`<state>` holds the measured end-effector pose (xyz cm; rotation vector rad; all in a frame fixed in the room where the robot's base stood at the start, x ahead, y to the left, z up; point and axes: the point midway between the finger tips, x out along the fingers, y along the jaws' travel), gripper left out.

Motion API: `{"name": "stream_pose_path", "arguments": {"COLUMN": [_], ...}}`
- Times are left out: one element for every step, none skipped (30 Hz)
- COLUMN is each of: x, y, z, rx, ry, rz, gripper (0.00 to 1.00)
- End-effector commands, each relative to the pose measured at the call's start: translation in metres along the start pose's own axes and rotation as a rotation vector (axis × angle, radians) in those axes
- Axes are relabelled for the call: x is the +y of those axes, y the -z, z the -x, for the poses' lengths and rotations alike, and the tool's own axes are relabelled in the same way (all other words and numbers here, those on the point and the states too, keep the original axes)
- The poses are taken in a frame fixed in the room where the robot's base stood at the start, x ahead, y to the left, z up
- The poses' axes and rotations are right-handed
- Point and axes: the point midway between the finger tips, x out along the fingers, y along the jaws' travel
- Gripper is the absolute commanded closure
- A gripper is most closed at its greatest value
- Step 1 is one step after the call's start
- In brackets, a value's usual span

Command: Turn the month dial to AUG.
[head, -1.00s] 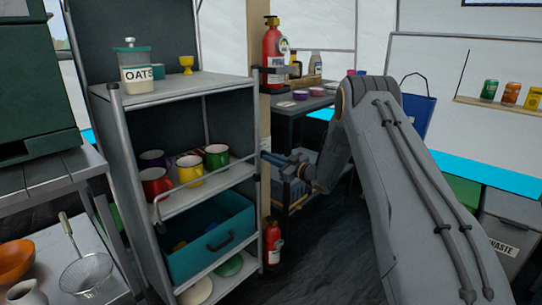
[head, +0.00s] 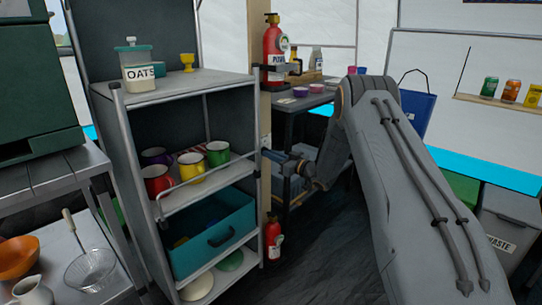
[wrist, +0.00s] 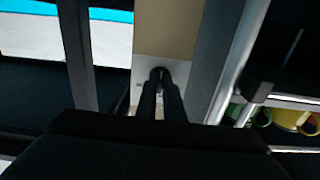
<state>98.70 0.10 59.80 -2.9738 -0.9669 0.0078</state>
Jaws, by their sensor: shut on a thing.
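My gripper (wrist: 161,76) is shut at a small white plate (wrist: 181,70) on a tan wooden post, in the wrist view. The dark fingers are close together, with their tips against a small dark piece at the plate, which I take to be the month dial. The fingers hide most of it, and no month letters or pointer can be read. In the head view my gripper (head: 270,155) reaches left to the post (head: 265,110), low beside the shelf trolley. The plate and dial cannot be made out there.
A grey trolley (head: 205,85) with several mugs and a teal drawer (head: 212,235) stands just left of the post. A red extinguisher (head: 274,50) is mounted on the post, and another (head: 272,240) is low down. A dark table (head: 305,104) is behind. Dark floor is open below.

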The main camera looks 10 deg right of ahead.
Motion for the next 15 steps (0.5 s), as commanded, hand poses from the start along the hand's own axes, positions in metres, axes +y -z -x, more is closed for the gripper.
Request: {"name": "stream_pose_path", "arguments": {"x": [0.0008, 0.0008, 0.0008, 0.0007, 0.0007, 0.0006, 0.0005, 0.0005, 0.0004, 0.0004, 0.0003, 0.0003, 0.0004, 0.0005, 0.0006], "y": [-0.0002, -0.0001, -0.0002, -0.0001, -0.0001, 0.0000, 0.0000, 0.0000, 0.0000, 0.0000, 0.0000, 0.0001, 0.0001, 0.0002, 0.0003], "z": [0.0005, 0.0005, 0.0004, 0.0004, 0.0004, 0.0003, 0.0003, 0.0003, 0.0002, 0.0002, 0.0002, 0.0004, 0.0010, 0.0022, 0.0048], "rx": [0.000, 0.000, 0.000, 0.000, 0.000, 0.000, 0.000, 0.000, 0.000, 0.000, 0.000, 0.000, 0.000, 0.000, 0.000], "ry": [-0.002, -0.002, -0.002, -0.002, -0.002, -0.001, -0.001, -0.001, -0.001, -0.001, -0.001, -0.001, -0.001, -0.001, -0.001], "rz": [-0.001, -0.001, -0.001, -0.001, -0.001, -0.001, 0.000, 0.000, 0.000, 0.000, 0.000, 0.000, 0.000, 0.000, -0.001], "gripper": [0.91, 0.86, 0.79, 0.74, 0.73, 0.73, 0.73, 0.73, 0.73, 0.73, 0.73, 0.73, 0.73, 0.73, 0.73]}}
